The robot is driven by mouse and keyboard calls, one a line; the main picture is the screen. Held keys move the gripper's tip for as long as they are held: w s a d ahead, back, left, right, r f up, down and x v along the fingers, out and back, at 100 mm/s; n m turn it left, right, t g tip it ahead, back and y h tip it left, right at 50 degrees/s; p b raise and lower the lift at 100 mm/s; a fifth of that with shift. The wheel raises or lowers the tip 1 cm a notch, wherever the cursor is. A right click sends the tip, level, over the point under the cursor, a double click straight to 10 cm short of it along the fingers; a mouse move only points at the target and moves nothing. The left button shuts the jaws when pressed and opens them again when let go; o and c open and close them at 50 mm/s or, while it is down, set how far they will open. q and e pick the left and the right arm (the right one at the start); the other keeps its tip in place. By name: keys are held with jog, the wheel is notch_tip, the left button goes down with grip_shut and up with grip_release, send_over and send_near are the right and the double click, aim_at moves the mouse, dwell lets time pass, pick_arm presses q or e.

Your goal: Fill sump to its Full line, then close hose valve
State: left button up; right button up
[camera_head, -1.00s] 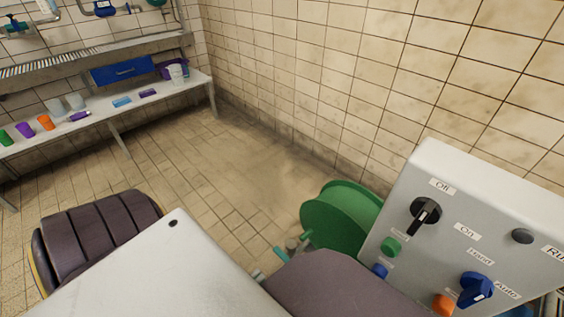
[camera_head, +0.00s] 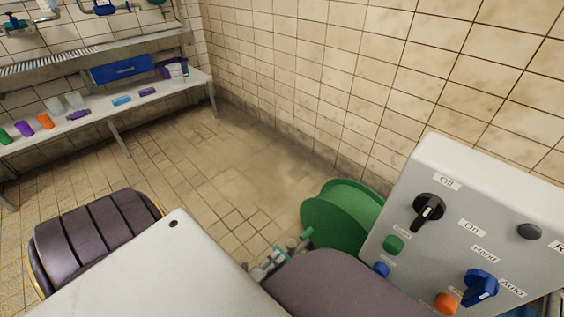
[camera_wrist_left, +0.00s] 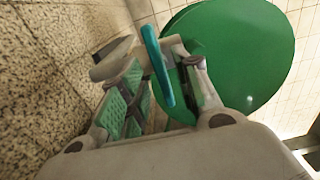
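My left gripper (camera_head: 272,262) is low in the middle of the head view, just left of the green hose reel (camera_head: 338,215). In the left wrist view its green-padded fingers (camera_wrist_left: 150,95) are apart. A teal lever (camera_wrist_left: 158,66), which looks like the hose valve's handle, stands between them, nearer the right finger. I cannot tell whether it touches. Small teal and grey valve parts (camera_head: 304,236) show beside the reel in the head view. The sump and its Full line are not in view. My right gripper is not in view.
A grey control box (camera_head: 450,235) with switches and buttons stands close on the right. A white bench (camera_head: 100,118) with cups and small items is at the back left. A tiled wall is behind the reel; the floor between is clear.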

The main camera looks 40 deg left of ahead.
aim_at(284, 254)
pick_arm(q)
jog(key=shift+w+d, duration=0.1)
jog(key=shift+w, duration=1.45)
grip_shut()
